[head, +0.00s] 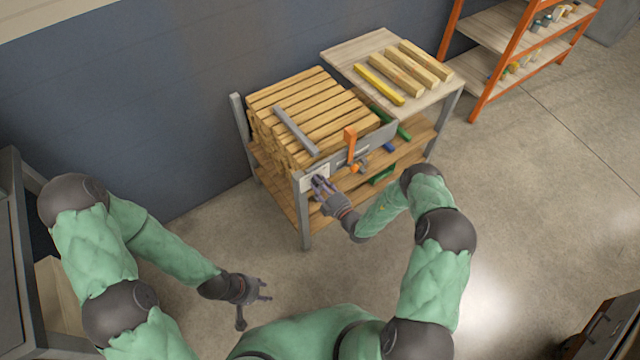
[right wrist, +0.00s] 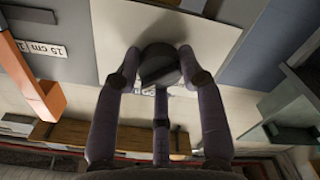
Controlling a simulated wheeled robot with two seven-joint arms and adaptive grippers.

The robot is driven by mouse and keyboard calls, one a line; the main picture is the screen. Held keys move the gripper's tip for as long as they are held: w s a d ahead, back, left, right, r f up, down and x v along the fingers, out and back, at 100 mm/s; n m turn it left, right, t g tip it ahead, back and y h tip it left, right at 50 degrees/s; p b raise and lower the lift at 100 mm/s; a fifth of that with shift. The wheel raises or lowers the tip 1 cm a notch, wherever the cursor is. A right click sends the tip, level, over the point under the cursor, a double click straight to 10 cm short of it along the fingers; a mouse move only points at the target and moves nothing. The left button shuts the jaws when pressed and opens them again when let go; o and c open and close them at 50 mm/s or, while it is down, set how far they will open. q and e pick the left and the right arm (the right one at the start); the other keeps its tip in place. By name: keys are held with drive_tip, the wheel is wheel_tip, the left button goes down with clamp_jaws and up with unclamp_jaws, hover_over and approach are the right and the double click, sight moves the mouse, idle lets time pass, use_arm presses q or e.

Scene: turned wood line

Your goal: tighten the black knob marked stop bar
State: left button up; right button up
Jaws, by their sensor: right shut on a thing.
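The black knob (right wrist: 158,65) sits on a pale plate (right wrist: 205,35) in the right wrist view. My right gripper (right wrist: 157,75) has its fingers closed around the knob from both sides, with a third finger below. In the head view my right gripper (head: 320,186) is at the front left corner of the wood rack, against the white plate (head: 308,181); the knob is hidden there by the fingers. Some dark print shows on the plate below the knob, mostly covered, so I cannot read it. My left gripper (head: 262,291) is empty, fingers spread, above the floor.
The rack holds stacked wooden slats (head: 310,100) with a grey bar (head: 295,130) on top. An orange upright (head: 350,143) stands right of the plate; a scale marked 15 cm (right wrist: 42,48) lies nearby. A side table (head: 345,54) carries several wood pieces. Open floor lies right.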

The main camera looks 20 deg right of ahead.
drive_tip(key=shift+d, duration=0.15)
drive_tip(key=o, duration=1.2)
drive_tip(key=shift+f, duration=0.1)
drive_tip(key=shift+c, duration=0.2)
drive_tip(key=v, duration=1.2)
drive_tip(key=shift+a, duration=0.2)
